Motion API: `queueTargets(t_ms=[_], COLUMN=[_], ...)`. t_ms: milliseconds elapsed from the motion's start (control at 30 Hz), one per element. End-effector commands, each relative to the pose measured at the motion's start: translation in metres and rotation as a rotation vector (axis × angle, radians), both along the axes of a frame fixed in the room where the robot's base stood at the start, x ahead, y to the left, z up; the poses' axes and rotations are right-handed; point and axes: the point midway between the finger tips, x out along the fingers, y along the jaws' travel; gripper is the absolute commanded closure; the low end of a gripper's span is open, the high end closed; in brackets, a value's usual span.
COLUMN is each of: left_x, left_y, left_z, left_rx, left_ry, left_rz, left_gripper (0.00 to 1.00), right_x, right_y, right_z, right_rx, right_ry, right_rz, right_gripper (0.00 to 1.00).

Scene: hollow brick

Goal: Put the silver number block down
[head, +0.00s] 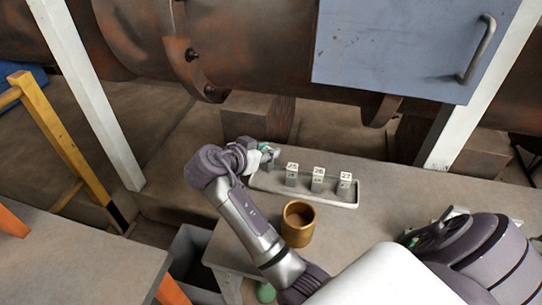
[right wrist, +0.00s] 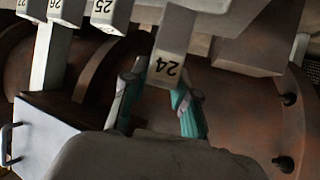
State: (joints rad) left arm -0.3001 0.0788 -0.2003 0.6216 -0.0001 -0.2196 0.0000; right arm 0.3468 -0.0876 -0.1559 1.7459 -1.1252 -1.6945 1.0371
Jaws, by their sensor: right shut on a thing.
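The silver number block marked 24 (right wrist: 174,38) is between the fingertips of my right gripper (right wrist: 158,90), which is shut on it. In the head view, my right gripper (head: 267,154) is at the left end of the long pale tray (head: 300,196). There the block is mostly hidden by the gripper, and I cannot tell whether its base touches the tray. Blocks 25 (head: 292,174), 26 (head: 318,180) and 27 (head: 345,185) stand upright in a row in the tray. My left gripper (head: 432,232) seems to show at the right, partly hidden; its jaws are unclear.
A brown-gold cup (head: 298,222) stands on the bench in front of the tray, close to my right arm. Bare bench (head: 430,190) lies right of the tray. A blue-grey panel with a handle (head: 405,45) and a rusty pipe (head: 245,45) are behind.

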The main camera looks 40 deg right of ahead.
Motion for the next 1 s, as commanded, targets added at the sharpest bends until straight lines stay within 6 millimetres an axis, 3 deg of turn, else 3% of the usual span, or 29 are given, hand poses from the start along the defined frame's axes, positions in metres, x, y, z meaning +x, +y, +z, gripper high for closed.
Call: queueTargets(t_ms=[300,700,733,867,1000], left_x=[-0.002,-0.002,-0.002,-0.002,-0.002], left_y=[0.0,0.001,0.001,0.001,0.001], left_z=[0.004,0.0,0.001,0.002,0.002], left_rx=[0.001,0.001,0.001,0.001,0.001], left_ry=[0.004,0.004,0.004,0.004,0.003], left_rz=[0.0,0.0,0.0,0.0,0.0], left_gripper=[0.0,0.0,0.0,0.0,0.0], right_x=[0.0,0.0,0.0,0.0,0.0], right_y=[0.0,0.0,0.0,0.0,0.0], right_z=[-0.038,-0.045,-0.043,-0.043,-0.043], right_rx=[-0.002,0.0,0.0,0.001,0.001], right_ry=[0.003,0.0,0.0,0.0,0.0], right_rz=[0.003,0.002,0.002,0.002,0.002], right_gripper=[1.0,1.0,0.67,0.47,0.47])
